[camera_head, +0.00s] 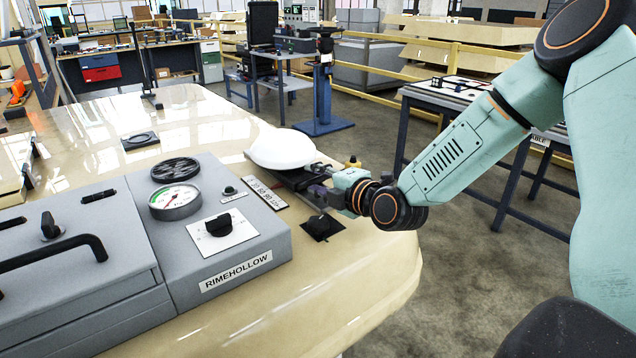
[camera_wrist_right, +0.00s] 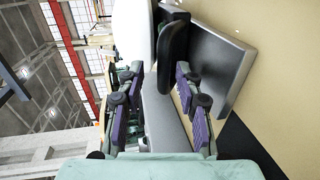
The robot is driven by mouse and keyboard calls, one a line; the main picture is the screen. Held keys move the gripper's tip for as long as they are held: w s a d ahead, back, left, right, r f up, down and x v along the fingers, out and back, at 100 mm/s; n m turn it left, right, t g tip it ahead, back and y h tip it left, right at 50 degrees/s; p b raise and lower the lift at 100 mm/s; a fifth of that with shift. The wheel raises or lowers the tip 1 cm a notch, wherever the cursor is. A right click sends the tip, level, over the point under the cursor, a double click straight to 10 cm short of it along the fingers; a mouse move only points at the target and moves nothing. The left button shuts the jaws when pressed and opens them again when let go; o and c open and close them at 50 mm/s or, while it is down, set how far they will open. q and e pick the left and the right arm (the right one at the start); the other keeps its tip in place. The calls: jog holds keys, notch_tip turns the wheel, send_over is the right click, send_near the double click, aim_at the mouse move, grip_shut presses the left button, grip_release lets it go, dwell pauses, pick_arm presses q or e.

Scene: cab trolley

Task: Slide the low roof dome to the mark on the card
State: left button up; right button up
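The low white roof dome (camera_head: 282,148) sits on a dark, flat base near the right edge of the cream surface. In the right wrist view part of the white dome (camera_wrist_right: 131,22) shows at the top. My right gripper (camera_head: 315,186) is at the dome's near right side. In the right wrist view its purple-padded fingers (camera_wrist_right: 158,82) stand apart, with a black upright grip (camera_wrist_right: 173,48) between or just beyond them; contact is unclear. My left gripper is out of view.
A grey panel (camera_head: 268,290) with a gauge (camera_head: 175,198) and knob stands left of the dome. A dark plate with a ring (camera_head: 140,140) lies farther back. The cream surface (camera_head: 345,285) is clear at the front right, near its rounded edge.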

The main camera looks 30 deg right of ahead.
jog(key=shift+w+d+f, duration=0.2)
jog(key=shift+w+f, duration=0.3)
jog(key=shift+w, duration=0.2)
jog(key=shift+c, duration=0.2)
jog(key=shift+s+a+r, duration=0.15)
jog(key=shift+s+r, duration=0.25)
jog(key=shift+s, duration=0.15)
jog(key=c, duration=0.4)
jog(key=shift+c, duration=1)
jog(key=shift+w+f, duration=0.2)
jog(key=shift+w, duration=0.15)
grip_shut()
jog(key=shift+s, duration=0.2)
